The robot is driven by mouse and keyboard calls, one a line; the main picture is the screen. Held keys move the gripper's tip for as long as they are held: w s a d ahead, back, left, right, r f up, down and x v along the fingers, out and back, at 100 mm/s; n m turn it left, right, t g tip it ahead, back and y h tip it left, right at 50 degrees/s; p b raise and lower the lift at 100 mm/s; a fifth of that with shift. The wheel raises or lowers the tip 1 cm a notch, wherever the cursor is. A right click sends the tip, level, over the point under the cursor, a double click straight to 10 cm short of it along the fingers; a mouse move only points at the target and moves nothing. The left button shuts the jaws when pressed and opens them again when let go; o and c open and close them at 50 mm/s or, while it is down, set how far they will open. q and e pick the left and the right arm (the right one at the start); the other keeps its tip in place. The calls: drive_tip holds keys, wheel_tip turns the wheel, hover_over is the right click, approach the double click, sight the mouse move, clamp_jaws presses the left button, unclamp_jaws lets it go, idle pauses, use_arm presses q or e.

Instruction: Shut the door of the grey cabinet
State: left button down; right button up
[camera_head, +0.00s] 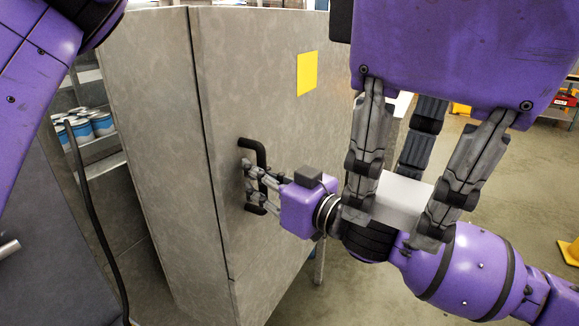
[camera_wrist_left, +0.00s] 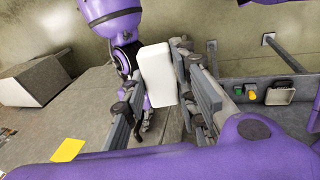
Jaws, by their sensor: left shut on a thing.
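The grey cabinet (camera_head: 150,110) stands left of centre in the head view. Its door (camera_head: 240,90) faces right, with a yellow label and a black handle (camera_head: 258,152). A thin dark seam runs along the door's near edge; I cannot tell whether the door is fully shut. My right gripper (camera_head: 258,188) has its fingers at the handle; whether they are closed around it is unclear. My left gripper (camera_head: 402,222) is large in the foreground, pointing down and shut on a white box (camera_head: 402,196). The box also shows between its fingers in the left wrist view (camera_wrist_left: 157,75).
Shelves with blue-and-white cans (camera_head: 90,125) stand left of the cabinet. A black cable (camera_head: 90,215) hangs at left. My right forearm passes just beneath the left gripper in the head view. Open floor (camera_head: 510,190) lies to the right, with a yellow object (camera_head: 570,250) at the edge.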

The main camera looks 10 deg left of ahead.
drive_tip(key=o, duration=0.4)
drive_tip(key=shift+s+a, duration=0.1)
drive_tip(key=shift+s, duration=0.05)
drive_tip(key=shift+d, duration=0.25)
drive_tip(key=v, duration=1.1)
drive_tip(key=shift+s+d, duration=0.2)
drive_tip(key=shift+d, duration=0.1)
